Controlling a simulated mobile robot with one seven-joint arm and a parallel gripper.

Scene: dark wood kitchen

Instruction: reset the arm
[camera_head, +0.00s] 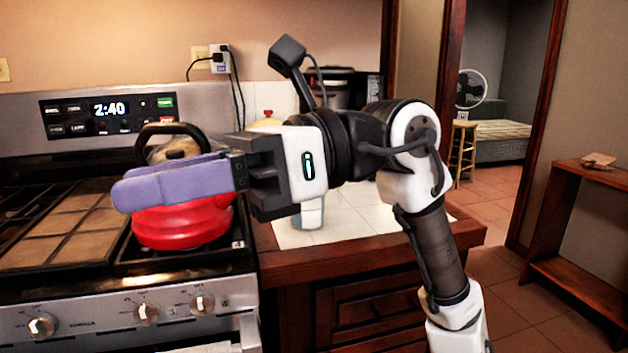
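My gripper (122,195) has purple padded fingers and reaches to the left across the picture, in front of the stove. The two fingers lie one in front of the other from this view, so the gap between them is hard to judge. A red kettle (182,226) with a black handle stands on the right front part of the stove, behind and below the fingers. The fingers cover its upper body. I cannot tell whether they touch it.
The stove (170,292) has knobs along its front and a clock panel (108,111) at the back. A wooden counter (345,253) with a pale tiled top lies under my arm. A cooker (345,88) stands at the back. A wooden shelf (590,178) stands at the right, with open floor before it.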

